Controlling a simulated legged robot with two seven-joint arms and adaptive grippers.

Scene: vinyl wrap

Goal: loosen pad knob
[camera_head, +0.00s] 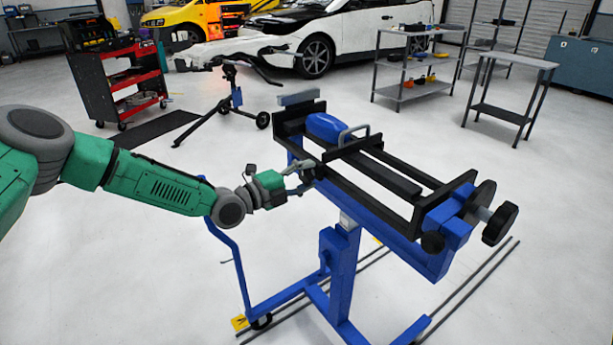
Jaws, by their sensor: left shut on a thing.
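A blue and black stand with a long black frame (378,207) fills the middle right. My left gripper (305,177) reaches in from the left and is shut on a small dark knob (319,171) at the frame's near left side. The fingers partly hide the knob. A blue pad (326,126) sits on the frame's far end, with a grey handle (352,133) beside it. Large black round knobs (500,223) stick out at the frame's right end. My right gripper is not in view.
A red and black tool cart (118,85) stands at the back left. A bumper on a black tripod stand (236,98) is behind the blue stand. Grey shelves (405,68) and a small table (508,85) stand at the back right. The floor at the left front is clear.

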